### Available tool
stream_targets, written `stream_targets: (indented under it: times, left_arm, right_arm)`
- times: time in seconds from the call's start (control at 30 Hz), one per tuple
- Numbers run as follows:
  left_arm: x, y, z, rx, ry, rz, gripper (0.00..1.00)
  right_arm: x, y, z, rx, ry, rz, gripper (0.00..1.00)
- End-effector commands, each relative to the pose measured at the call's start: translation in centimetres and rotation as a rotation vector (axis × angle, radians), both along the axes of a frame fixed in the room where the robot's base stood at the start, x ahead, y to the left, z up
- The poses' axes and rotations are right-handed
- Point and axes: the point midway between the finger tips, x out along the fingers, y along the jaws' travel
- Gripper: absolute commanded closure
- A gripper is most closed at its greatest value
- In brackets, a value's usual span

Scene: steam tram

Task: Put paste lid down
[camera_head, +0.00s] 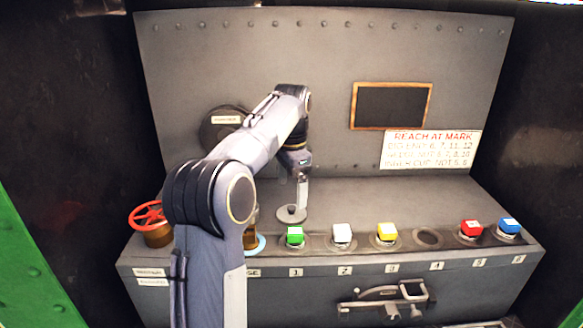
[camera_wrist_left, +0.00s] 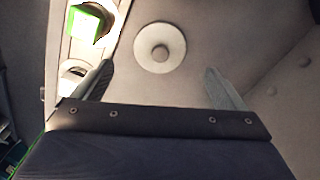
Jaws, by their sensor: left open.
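A round pale grey lid with a small knob in its middle (camera_head: 291,214) lies on the grey ledge, behind the green-topped block. It shows whole in the left wrist view (camera_wrist_left: 173,63), beyond the fingertips and between their lines. My left gripper (camera_head: 301,185) points down just above and behind the lid. In the left wrist view its two fingers (camera_wrist_left: 158,72) are wide apart with nothing between them. A pale blue ring (camera_head: 261,244) beside the brown thing is mostly hidden by my left arm; I cannot tell whether it is the paste pot. My right gripper is not in view.
Along the front edge stand blocks with green (camera_head: 295,235), white (camera_head: 342,233), yellow (camera_head: 387,232), red (camera_head: 471,228) and blue (camera_head: 509,226) tops. One socket (camera_head: 428,238) is empty. A red handwheel (camera_head: 147,216) is at left. The ledge behind the blocks is clear at right.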

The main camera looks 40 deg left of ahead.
Motion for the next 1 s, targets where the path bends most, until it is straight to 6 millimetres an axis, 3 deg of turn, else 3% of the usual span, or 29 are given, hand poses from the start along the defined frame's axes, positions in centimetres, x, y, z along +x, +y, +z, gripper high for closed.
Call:
stream_targets:
  times: [0.1,0.3,0.57,0.67,0.87,1.0]
  left_arm:
    - [0.1,0.0,2.7,0.001,-0.003,0.000,0.07]
    - [0.1,0.0,5.3,0.000,0.001,0.001,0.07]
    - [-0.2,0.0,5.9,-0.003,-0.002,0.004,0.07]
    - [-1.2,-0.3,6.0,-0.025,-0.026,0.028,0.07]
    - [-6.7,-3.5,5.4,-0.140,-0.145,0.155,0.07]
    - [-11.8,-7.9,3.5,-0.242,-0.232,0.267,0.07]
  right_arm:
    - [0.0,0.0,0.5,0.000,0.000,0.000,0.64]
    - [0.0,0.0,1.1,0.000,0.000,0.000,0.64]
    - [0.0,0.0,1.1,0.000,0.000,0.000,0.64]
    - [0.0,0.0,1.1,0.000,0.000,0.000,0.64]
    - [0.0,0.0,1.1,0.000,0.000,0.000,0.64]
    - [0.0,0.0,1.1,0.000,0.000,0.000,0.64]
